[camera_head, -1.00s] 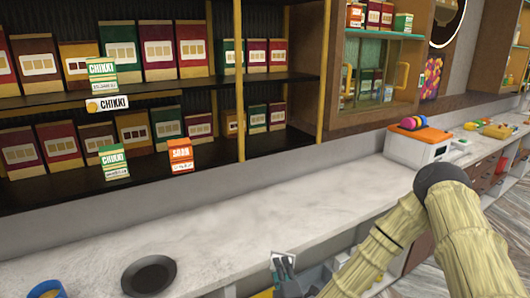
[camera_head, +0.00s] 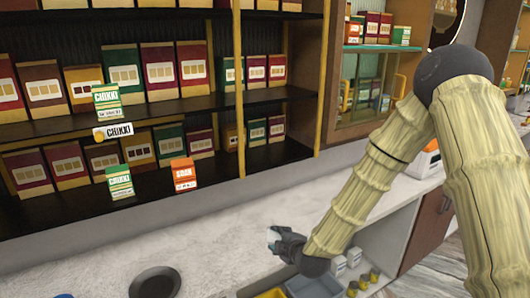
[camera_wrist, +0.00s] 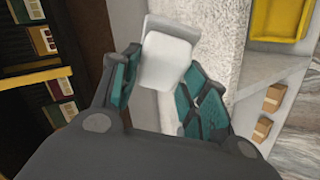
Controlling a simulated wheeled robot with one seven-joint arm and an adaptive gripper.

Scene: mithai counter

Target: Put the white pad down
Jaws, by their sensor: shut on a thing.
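My gripper (camera_wrist: 160,85) is shut on the white pad (camera_wrist: 168,60), with its teal-lined fingers on either side of the pad in the wrist view. In the head view my gripper (camera_head: 275,240) is above the pale counter (camera_head: 215,248), near its front edge. Only a small light bit of the pad (camera_head: 272,235) shows there, at the gripper's tip. The pad appears held above the counter; the exact gap cannot be told.
A dark round dish (camera_head: 154,283) sits on the counter at the lower left. Shelves of boxes (camera_head: 120,90) stand behind the counter. A blue-grey bin (camera_head: 315,286) and small items lie below its front edge. The counter between dish and gripper is clear.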

